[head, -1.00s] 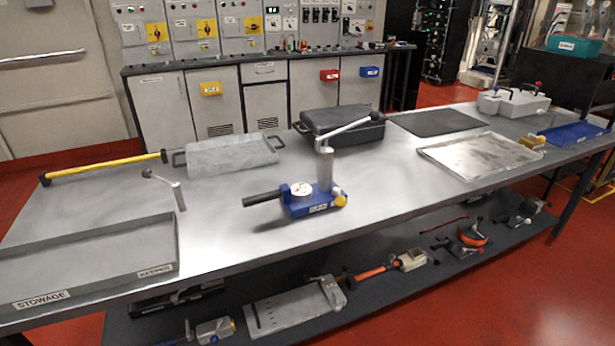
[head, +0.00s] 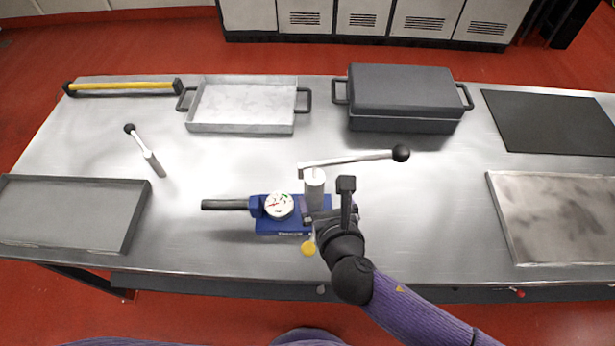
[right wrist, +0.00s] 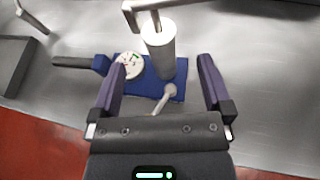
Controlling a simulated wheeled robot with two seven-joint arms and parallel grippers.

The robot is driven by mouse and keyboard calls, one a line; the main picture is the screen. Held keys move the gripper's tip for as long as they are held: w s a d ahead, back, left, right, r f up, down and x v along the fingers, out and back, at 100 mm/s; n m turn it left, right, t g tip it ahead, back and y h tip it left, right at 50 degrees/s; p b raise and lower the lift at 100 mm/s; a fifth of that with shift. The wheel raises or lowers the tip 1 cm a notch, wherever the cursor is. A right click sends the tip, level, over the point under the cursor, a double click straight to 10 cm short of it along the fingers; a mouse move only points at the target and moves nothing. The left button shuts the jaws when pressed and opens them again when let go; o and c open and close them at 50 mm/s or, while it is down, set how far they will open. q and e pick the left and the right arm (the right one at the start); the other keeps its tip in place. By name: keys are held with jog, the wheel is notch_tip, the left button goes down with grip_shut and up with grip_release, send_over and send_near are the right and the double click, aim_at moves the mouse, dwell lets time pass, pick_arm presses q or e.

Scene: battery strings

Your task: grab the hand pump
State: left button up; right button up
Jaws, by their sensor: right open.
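The hand pump (head: 290,224) stands on the metal table, with a blue base, a round white dial, an upright grey cylinder (head: 315,190) and a lever ending in a black ball. A black handle sticks out of its left side. My right gripper (head: 325,214) is at the pump's right side, close to the cylinder, and partly covers the base. In the right wrist view the pump (right wrist: 160,82) shows ahead, its cylinder between the spread, empty fingers of the right gripper (right wrist: 164,75). I cannot tell whether any finger touches it. My left gripper is not in view.
A grey tray (head: 130,230) lies at the left, with a small lever tool (head: 148,157) beside it. A white-bottomed tray (head: 201,128), a yellow bar (head: 120,87) and a dark case (head: 405,100) lie behind. A black mat (head: 555,125) and shallow tray (head: 500,225) are at the right.

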aim_at(317, 187)
jog(key=x, duration=0.1)
jog(key=b+x, duration=0.1)
jog(key=x, duration=0.1)
jog(key=b+x, duration=0.1)
jog(key=shift+a+f, duration=0.35)
jog(key=b+x, duration=0.1)
jog(key=x, duration=0.1)
jog(key=b+x, duration=0.1)
jog(key=x, duration=0.1)
jog(key=shift+w+d+f, duration=0.2)
jog(key=shift+f, duration=0.25)
jog(key=shift+w+a, duration=0.1)
jog(key=shift+w, duration=0.05)
jog(key=shift+r, duration=0.1)
jog(key=c, duration=1.2)
grip_shut()
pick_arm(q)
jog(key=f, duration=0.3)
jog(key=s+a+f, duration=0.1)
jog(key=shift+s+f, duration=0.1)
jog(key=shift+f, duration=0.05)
